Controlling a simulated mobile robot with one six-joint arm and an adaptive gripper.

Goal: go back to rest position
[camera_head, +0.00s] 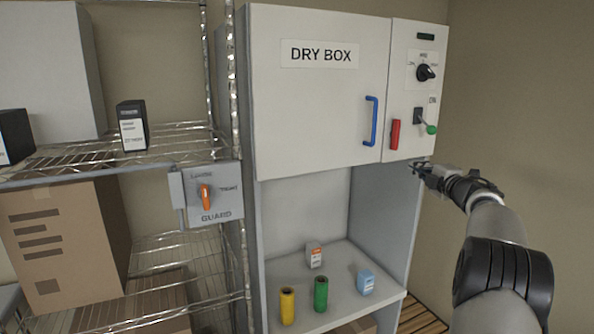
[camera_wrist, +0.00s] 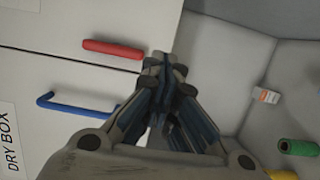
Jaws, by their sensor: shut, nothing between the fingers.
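My gripper (camera_head: 422,168) is shut and empty, just below the lower right of the dry box (camera_head: 310,120). In the wrist view my gripper (camera_wrist: 162,62) shows with its fingertips together, beside the red handle (camera_wrist: 112,48) and the blue door handle (camera_wrist: 75,106). The red handle (camera_head: 395,134) is also in the head view, on the right panel above my gripper. The fingers appear apart from it, though the exact gap is hard to tell. My arm reaches in from the lower right.
The open shelf (camera_head: 340,284) below the dry box holds a yellow roll (camera_head: 287,306), a green roll (camera_head: 320,293), a blue box (camera_head: 365,281) and a small white-orange box (camera_head: 314,254). A wire rack (camera_head: 180,148) with a guard switch (camera_head: 206,197) stands left. Bare wall lies right.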

